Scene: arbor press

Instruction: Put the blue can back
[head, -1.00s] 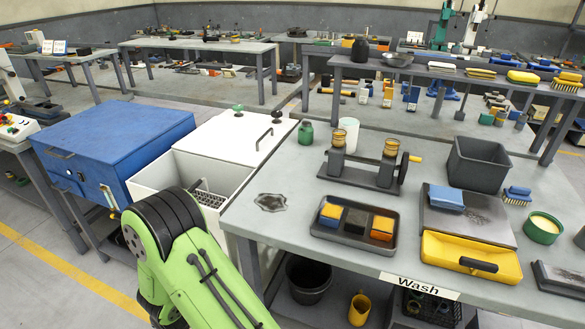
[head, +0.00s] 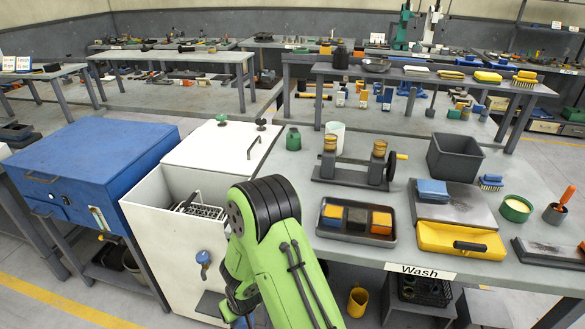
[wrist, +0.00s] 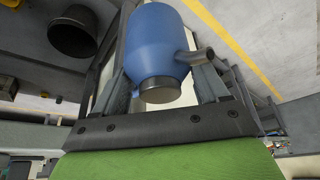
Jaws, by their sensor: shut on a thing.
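The blue can (wrist: 152,42) fills the middle of the wrist view. It has a dull metal cap at its near end and a short grey spout on its right side. My gripper (wrist: 166,80) is shut on it, with one grey finger on each side.
A blue cabinet (head: 90,150) stands left of the white one, whose open basin holds a wire basket (head: 200,210). The wash table (head: 290,185) on the right carries a tray, a grey bin (head: 455,160) and brushes. A black bucket (wrist: 73,32) shows in the wrist view.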

